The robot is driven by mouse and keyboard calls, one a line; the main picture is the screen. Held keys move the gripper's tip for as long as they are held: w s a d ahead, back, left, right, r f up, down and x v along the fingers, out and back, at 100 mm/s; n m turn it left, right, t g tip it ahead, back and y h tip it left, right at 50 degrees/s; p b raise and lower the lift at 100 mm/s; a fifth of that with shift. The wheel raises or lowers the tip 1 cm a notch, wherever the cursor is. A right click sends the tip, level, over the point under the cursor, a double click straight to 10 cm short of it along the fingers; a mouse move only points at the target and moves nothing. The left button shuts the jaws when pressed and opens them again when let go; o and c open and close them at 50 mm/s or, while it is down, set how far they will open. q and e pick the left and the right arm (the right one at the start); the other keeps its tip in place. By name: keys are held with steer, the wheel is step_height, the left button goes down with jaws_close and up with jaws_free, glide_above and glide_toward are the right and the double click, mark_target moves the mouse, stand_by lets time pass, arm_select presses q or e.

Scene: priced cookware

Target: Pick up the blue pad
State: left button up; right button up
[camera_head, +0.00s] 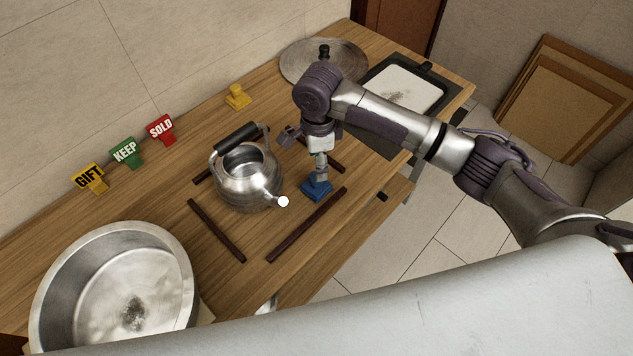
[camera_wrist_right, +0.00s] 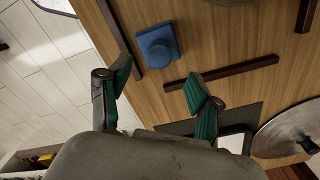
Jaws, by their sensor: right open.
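The blue pad (camera_head: 317,188) is a small square block with a raised round top. It lies on the wooden counter, right of the steel kettle, inside a loose outline of dark strips. My right gripper (camera_head: 305,158) is open and empty, above and close to the pad in the head view, partly covering it. In the right wrist view the blue pad (camera_wrist_right: 157,46) is fully visible, beyond the two spread fingers of the gripper (camera_wrist_right: 157,84) and apart from them. My left gripper is not in view.
The kettle (camera_head: 248,180) stands close left of the pad. Dark strips (camera_head: 307,226) lie around both. A big steel pot (camera_head: 170,240) is at the front left; a round lid (camera_head: 300,62) and a tray (camera_head: 440,104) are at the back. A yellow pad (camera_head: 238,98) and GIFT, KEEP (camera_head: 125,152) and SOLD signs line the wall side.

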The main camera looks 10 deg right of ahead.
mark_target(316, 183)
steer(key=shift+w+f, duration=0.15)
steer(key=shift+f, duration=1)
steer(key=f, duration=0.1)
steer(key=f+p, duration=0.1)
steer(key=f, duration=0.1)
steer(key=shift+s+a+f, duration=0.15)
steer(key=shift+s+f, duration=0.15)
steer(key=shift+s, duration=0.05)
steer(key=shift+f, duration=0.45)
jaws_close()
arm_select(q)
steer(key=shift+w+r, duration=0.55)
